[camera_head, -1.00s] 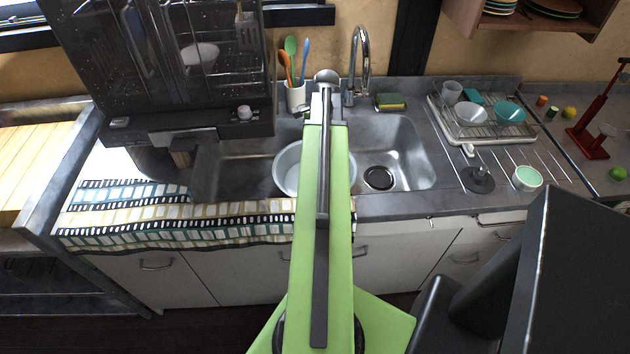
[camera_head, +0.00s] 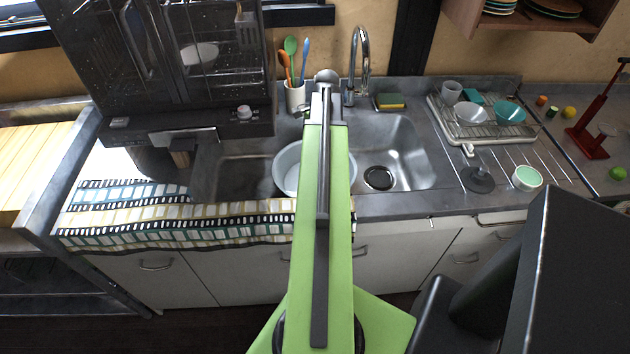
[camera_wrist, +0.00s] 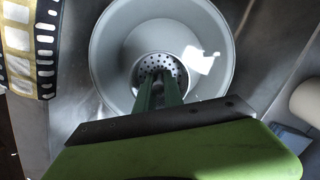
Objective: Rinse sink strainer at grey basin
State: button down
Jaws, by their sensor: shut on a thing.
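The grey basin (camera_head: 284,172) is a round, pale bowl standing in the metal sink, partly hidden behind my arm in the head view. In the wrist view the basin (camera_wrist: 112,38) fills the upper middle, with its inside visible. The sink strainer (camera_wrist: 146,66), a round metal piece with many small holes, shows within the basin's outline. My gripper (camera_wrist: 161,84) has its green fingers shut on the strainer. I cannot tell whether the strainer touches the basin's bottom.
A curved tap (camera_head: 361,62) stands behind the sink. A dark round drain (camera_head: 379,178) lies right of the basin. A patterned towel (camera_head: 180,222) hangs over the front left edge. A sponge (camera_head: 390,101), utensil cup (camera_head: 295,97) and dish rack (camera_head: 490,130) stand around the sink.

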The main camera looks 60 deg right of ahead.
dwell(0.3)
notch_tip(320, 180, up, 4)
jog(key=p, duration=0.4)
jog(key=shift+r, duration=0.1)
